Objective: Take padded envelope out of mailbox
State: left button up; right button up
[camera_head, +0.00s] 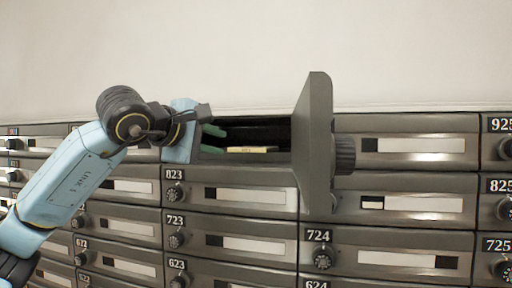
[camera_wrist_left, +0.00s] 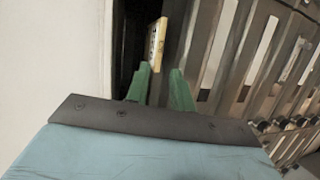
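The padded envelope (camera_head: 252,149) is a thin, pale yellow piece lying on the floor of the open mailbox (camera_head: 225,160) in the top row. In the left wrist view the envelope (camera_wrist_left: 156,44) stands just beyond the fingertips. My left gripper (camera_head: 216,141) is at the left side of the mailbox opening, its green fingers pointing right toward the envelope. The envelope's far part is hidden in the dark interior. My right gripper is in neither view.
The mailbox door (camera_head: 316,140) is swung open and sticks out to the right of the opening. Closed mailboxes with dials and labels, such as 724 (camera_head: 385,253), fill the wall below and beside. A plain pale wall (camera_head: 250,50) is above.

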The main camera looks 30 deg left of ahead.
aim_at(246, 151)
pick_arm(q)
jog(key=p+x, duration=0.3)
jog(key=x, duration=0.9)
jog(key=shift+s+f, duration=0.1)
grip_shut()
jog(key=shift+f, duration=0.1)
jog(key=shift+f, duration=0.2)
dwell(1.1)
jog(key=shift+r, duration=0.1)
